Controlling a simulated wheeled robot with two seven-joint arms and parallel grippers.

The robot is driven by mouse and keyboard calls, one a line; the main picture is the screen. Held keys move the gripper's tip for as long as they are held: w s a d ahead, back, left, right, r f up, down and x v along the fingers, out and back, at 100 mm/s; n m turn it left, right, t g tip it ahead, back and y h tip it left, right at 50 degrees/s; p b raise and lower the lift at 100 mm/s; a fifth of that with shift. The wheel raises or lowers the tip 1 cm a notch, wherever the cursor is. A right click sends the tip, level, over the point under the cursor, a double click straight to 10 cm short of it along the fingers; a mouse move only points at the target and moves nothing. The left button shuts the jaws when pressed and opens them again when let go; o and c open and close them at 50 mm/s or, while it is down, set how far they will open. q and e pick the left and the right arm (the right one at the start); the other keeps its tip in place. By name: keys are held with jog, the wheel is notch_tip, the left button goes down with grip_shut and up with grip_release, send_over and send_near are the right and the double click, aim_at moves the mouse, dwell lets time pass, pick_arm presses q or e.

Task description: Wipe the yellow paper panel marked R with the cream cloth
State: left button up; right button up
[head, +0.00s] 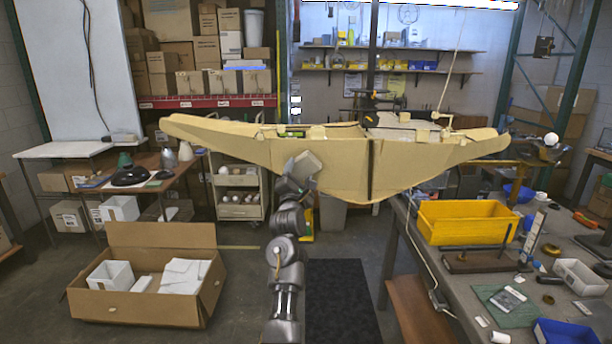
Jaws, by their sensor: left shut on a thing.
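A large pale yellow, boat-shaped lamp piece (335,172) spans the middle of the head view. A dark upright seam (371,170) divides its front face, and its pointed ends reach out left and right. I cannot make out an R mark, so I cannot tell which part is the marked panel. My left gripper (303,165) is up against or just in front of the face, left of the seam. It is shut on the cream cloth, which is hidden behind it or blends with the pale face. Whether it touches the panel is unclear. My right gripper is out of view.
A workbench (470,290) on the right bears a yellow bin (465,222), a green mat (510,305) and small parts. An open cardboard box (150,307) stands on the floor at left. A cart (238,190) stands behind. A dark floor mat (338,300) lies in the middle.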

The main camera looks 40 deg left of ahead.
pick_arm(q)
jog(key=shift+s+a, duration=0.4)
jog(key=shift+a, duration=0.25)
jog(key=shift+d, duration=0.15)
jog(key=shift+p+v, duration=0.5)
jog(key=shift+v, duration=2.45)
jog(key=shift+s+f, duration=0.1)
jog(key=shift+v, duration=1.4)
